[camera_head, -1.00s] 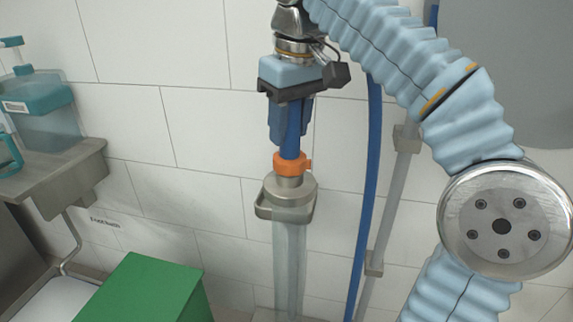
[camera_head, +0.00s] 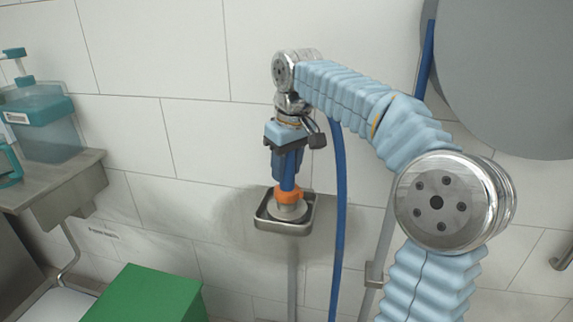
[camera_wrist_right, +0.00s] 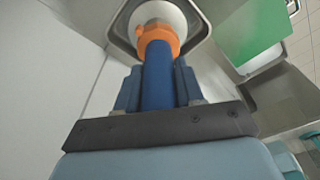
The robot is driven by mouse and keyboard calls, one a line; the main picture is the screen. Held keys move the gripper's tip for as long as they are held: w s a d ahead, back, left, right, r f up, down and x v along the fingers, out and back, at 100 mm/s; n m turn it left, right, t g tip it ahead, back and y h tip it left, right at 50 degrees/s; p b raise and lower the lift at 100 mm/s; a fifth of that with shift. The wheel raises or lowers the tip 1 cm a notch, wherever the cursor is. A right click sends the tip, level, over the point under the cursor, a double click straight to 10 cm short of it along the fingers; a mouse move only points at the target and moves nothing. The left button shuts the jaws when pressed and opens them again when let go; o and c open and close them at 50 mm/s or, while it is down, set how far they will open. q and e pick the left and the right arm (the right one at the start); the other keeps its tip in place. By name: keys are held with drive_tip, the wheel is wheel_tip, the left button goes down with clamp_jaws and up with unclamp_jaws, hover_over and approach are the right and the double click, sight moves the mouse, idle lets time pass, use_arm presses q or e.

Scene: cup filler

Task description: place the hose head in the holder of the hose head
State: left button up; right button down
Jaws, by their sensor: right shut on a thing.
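The hose head has an orange collar (camera_head: 289,195) and a pale grey round nozzle (camera_head: 287,210) below a blue grip. The holder is a square metal frame (camera_head: 262,224) at the wall. My right gripper (camera_head: 287,150) is shut on the blue grip, with the hose head upright and pointing down. The nozzle lies within the outline of the holder's frame; I cannot tell whether it rests on it. In the right wrist view, the blue grip (camera_wrist_right: 158,75) is between the fingers, with the nozzle (camera_wrist_right: 155,22) inside the grey frame (camera_wrist_right: 118,32). My left gripper is out of view.
A blue hose (camera_head: 338,220) hangs right of the holder, near a pipe (camera_head: 375,270). A metal shelf (camera_head: 75,188) with a teal bottle (camera_head: 40,120) is at left. A green box (camera_head: 145,295) is below. The tiled wall is close behind.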

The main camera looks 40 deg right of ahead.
sight(292, 192)
drive_tip(key=c, duration=0.7)
unclamp_jaws()
drive_tip(key=shift+f, duration=0.1)
wheel_tip(292, 192, up, 12)
drive_tip(key=s, duration=0.1)
drive_tip(key=shift+s, duration=0.4)
